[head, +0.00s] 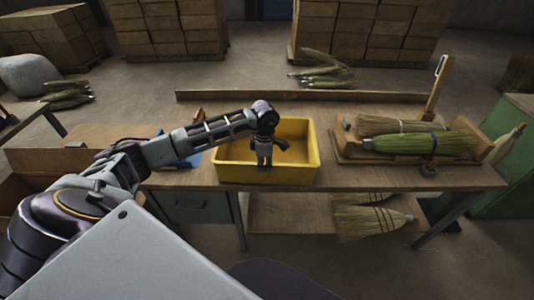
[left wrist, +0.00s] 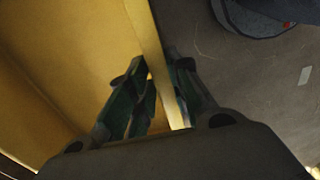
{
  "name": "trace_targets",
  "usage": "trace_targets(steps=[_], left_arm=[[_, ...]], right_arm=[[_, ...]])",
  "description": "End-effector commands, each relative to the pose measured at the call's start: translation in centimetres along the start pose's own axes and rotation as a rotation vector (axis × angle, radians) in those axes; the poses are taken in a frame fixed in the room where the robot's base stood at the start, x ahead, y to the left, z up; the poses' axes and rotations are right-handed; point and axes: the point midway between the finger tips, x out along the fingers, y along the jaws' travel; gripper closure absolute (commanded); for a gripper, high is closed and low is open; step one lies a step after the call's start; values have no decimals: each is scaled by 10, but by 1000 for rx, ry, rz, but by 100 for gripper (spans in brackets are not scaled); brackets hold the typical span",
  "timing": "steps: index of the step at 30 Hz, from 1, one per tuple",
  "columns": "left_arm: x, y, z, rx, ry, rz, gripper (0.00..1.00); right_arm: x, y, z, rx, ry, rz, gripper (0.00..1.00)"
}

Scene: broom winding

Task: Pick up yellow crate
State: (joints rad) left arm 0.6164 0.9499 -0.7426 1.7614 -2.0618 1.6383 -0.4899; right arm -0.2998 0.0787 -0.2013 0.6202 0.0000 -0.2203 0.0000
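The yellow crate (head: 228,171) stands on the wooden workbench, open side up. My left gripper (head: 264,162) points down at the crate's near wall, around the middle of it. In the left wrist view the crate's rim (left wrist: 152,45) runs between the two fingers (left wrist: 163,72). One finger is inside the crate and the other outside, both close against the wall, so the gripper looks shut on it. The crate's floor shows bare where my arm does not hide it. My right gripper is not in view.
A wooden holder with brooms (head: 425,143) stands right of the crate on the workbench (head: 340,184). More brooms (head: 365,220) lie on the lower shelf. A blue object (head: 182,150) lies left of the crate. A green cabinet (head: 508,165) stands at right.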

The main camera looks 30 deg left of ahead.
Motion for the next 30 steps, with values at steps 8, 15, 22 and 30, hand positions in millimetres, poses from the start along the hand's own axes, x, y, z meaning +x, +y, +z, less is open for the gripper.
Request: trace_targets(steps=[8, 15, 22, 30], left_arm=[[0, 0, 0, 0, 0, 0, 100], [0, 0, 0, 0, 0, 0, 100], [-2, 2, 0, -1, -3, 5, 100], [-5, 1, 1, 0, -3, 4, 100]], right_arm=[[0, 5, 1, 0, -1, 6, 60], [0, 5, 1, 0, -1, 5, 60], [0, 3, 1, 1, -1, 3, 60], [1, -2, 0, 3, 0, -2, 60]])
